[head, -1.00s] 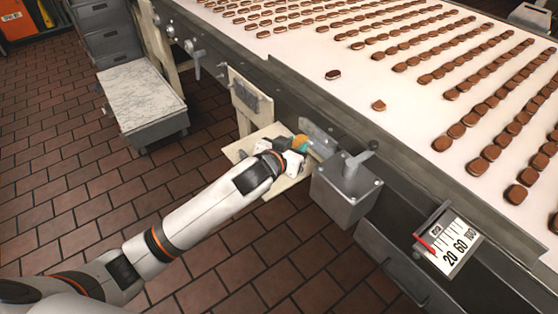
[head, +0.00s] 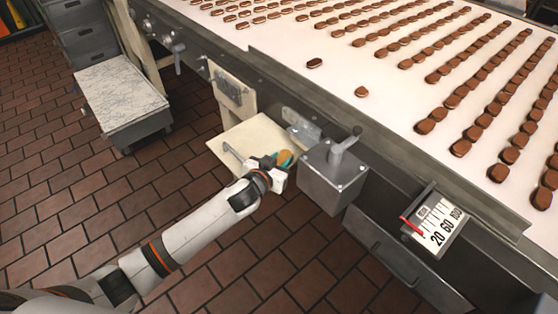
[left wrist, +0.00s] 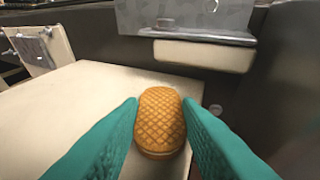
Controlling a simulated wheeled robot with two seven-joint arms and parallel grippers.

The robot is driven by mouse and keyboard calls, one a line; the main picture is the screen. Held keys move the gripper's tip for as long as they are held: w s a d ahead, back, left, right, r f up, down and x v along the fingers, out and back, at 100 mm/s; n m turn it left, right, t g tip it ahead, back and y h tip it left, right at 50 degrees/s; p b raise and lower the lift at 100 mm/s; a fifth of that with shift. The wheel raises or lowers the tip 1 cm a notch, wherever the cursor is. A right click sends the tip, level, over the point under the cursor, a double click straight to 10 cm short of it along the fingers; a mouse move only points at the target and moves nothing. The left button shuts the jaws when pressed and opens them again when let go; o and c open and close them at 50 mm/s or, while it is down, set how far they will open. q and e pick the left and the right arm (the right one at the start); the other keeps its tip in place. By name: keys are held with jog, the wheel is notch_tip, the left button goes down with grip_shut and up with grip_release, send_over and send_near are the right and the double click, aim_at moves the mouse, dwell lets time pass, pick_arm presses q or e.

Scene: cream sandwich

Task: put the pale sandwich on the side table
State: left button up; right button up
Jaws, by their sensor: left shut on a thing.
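The pale sandwich (left wrist: 161,122) is a golden-tan oval with a crisscross pattern. It sits between the teal fingers of my left gripper (left wrist: 160,112), which is shut on it. In the head view the sandwich (head: 285,158) shows as a small tan spot at the fingertips of my left gripper (head: 276,161). The cream side table (head: 245,138) is a low flat board beside the conveyor. The gripper and sandwich are at its right, near part; I cannot tell whether the sandwich touches it. The tabletop (left wrist: 60,115) spreads behind and left of the sandwich. My right gripper is not in view.
The white conveyor (head: 300,90) carries rows of brown sandwiches, with two apart near its edge. A grey lever box (head: 333,180) stands close right of my gripper. A dial (head: 436,222) is farther right. A marble-topped cart (head: 120,95) stands left. The tabletop's left part is mostly clear.

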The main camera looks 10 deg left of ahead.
pick_arm(q)
jog(key=o, duration=0.9)
jog(key=shift+f, duration=0.1)
jog(key=shift+s+r, duration=0.15)
jog(key=shift+r, duration=0.05)
jog(key=v, duration=1.1)
jog(key=shift+s+a+r, duration=0.1)
jog(key=shift+s+a, duration=0.05)
jog(key=shift+s, duration=0.2)
